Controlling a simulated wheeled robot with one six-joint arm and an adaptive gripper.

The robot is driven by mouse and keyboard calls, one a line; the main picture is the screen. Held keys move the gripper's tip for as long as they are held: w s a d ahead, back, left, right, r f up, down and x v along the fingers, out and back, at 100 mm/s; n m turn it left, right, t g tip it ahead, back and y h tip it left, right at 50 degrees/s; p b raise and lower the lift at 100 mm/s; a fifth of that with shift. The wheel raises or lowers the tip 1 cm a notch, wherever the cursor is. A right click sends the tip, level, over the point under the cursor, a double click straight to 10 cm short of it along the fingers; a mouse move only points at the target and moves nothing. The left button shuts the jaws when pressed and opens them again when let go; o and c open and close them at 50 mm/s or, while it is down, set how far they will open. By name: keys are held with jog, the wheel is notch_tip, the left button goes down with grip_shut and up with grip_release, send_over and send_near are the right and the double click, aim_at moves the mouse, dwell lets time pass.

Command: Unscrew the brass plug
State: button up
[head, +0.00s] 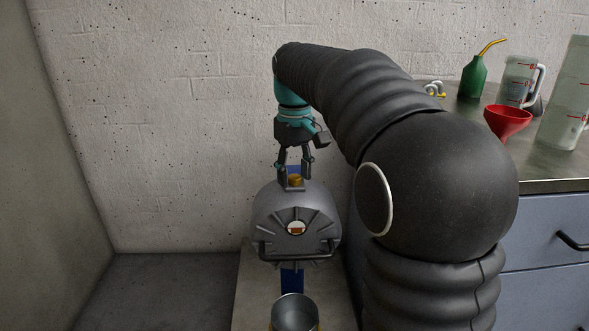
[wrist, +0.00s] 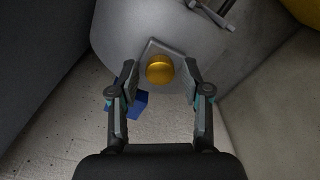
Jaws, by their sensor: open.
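The brass plug (head: 295,180) sits on top of a grey rounded housing (head: 297,215). In the wrist view the brass plug (wrist: 159,69) shows as a round golden cap on a square pad. My gripper (head: 296,186) points down over it, with one finger on each side. In the wrist view my gripper (wrist: 160,82) is open, and gaps show between the plug and both fingers. The plug's thread is hidden.
A metal container (head: 295,313) stands in front of the housing. On the right, a counter (head: 540,178) bears a red funnel (head: 508,121), a green oil can (head: 474,78) and clear measuring jugs (head: 519,80). A concrete wall (head: 180,120) stands close behind.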

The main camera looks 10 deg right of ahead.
grip_shut()
jog(key=shift+r+n+p, duration=0.15)
jog(key=shift+n+p, duration=0.5)
jog(key=shift+n, duration=0.55)
jog(key=n+p, duration=0.1)
jog(key=n, duration=0.3)
jog(key=shift+p, duration=0.4)
jog(key=n+p, duration=0.2)
jog(key=n, duration=0.8)
jog(key=shift+p, duration=0.3)
jog(key=shift+n, duration=1)
